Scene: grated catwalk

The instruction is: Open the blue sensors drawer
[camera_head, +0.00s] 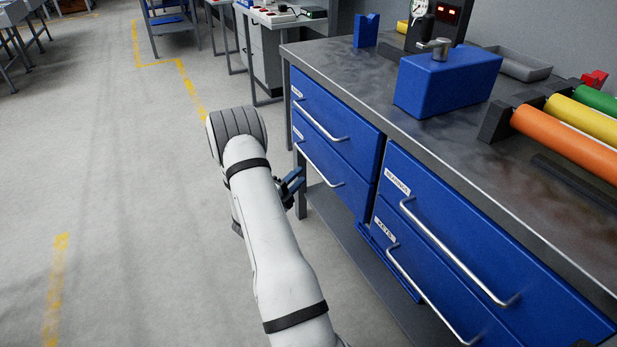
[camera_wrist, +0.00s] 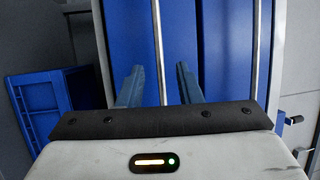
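The workbench has blue drawers in two columns. In the left column, the upper drawer (camera_head: 335,112) and lower drawer (camera_head: 325,163) look shut; their labels are too small to read, so I cannot tell which says sensors. The right column has an upper drawer (camera_head: 470,240) and a lower drawer (camera_head: 440,290), also shut. My gripper (camera_head: 299,178) is in front of the left column's lower drawer. In the wrist view, my gripper (camera_wrist: 159,68) is open, its fingers on either side of a bar handle (camera_wrist: 161,45). A second handle (camera_wrist: 252,45) runs parallel on the right. I cannot tell contact.
On the bench top (camera_head: 480,165) stand a blue block (camera_head: 445,80) with a metal fitting and coloured rolls (camera_head: 565,140). A blue crate (camera_wrist: 60,100) is at the left in the wrist view. The floor (camera_head: 130,200) left of my arm is clear.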

